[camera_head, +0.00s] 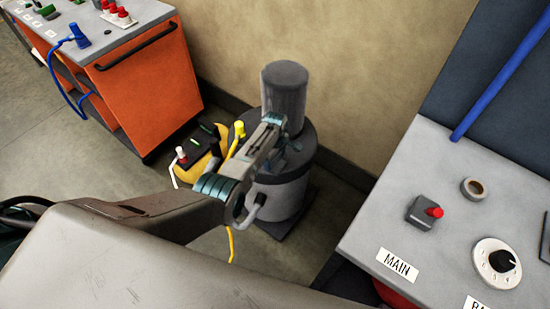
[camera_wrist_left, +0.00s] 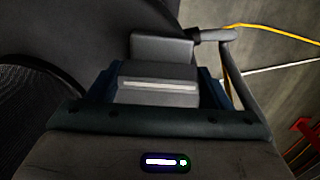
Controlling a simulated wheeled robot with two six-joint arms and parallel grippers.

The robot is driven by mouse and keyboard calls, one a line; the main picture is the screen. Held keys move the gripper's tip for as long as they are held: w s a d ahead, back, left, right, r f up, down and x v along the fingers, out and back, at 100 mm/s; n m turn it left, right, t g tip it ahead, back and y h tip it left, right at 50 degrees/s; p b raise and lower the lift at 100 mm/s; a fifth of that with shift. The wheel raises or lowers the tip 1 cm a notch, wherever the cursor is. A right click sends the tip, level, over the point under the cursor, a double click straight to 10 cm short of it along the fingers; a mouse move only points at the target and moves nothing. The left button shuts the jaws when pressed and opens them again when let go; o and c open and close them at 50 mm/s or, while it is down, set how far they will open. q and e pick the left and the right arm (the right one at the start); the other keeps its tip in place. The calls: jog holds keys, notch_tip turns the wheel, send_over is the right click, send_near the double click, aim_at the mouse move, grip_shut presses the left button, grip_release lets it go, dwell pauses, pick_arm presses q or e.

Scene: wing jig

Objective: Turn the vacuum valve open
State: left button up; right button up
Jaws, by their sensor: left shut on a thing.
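A grey vacuum pump with a tall cylinder (camera_head: 284,92) on a wider round body (camera_head: 291,190) stands on the floor near the wall. My left gripper (camera_head: 284,140) reaches over from the left and is in front of the pump's upper part. In the left wrist view my left gripper (camera_wrist_left: 158,88) is shut on a grey block with a pale stripe (camera_wrist_left: 157,98), which looks like the valve's handle. A grey fitting with a short pipe (camera_wrist_left: 165,46) lies just beyond it. The head view hides the held part behind the gripper, so the handle's angle cannot be told. My right gripper is not in view.
A yellow-based unit (camera_head: 216,148) with a yellow knob and hose stands left of the pump. An orange cart (camera_head: 157,85) is at the upper left. A grey bench (camera_head: 440,190) with a red button, a tape roll and a dial is on the right.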

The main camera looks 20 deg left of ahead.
pick_arm(q)
jog(key=o, duration=1)
jog(key=shift+r, duration=0.5)
notch_tip(320, 180, up, 10)
jog(key=shift+f, duration=0.1)
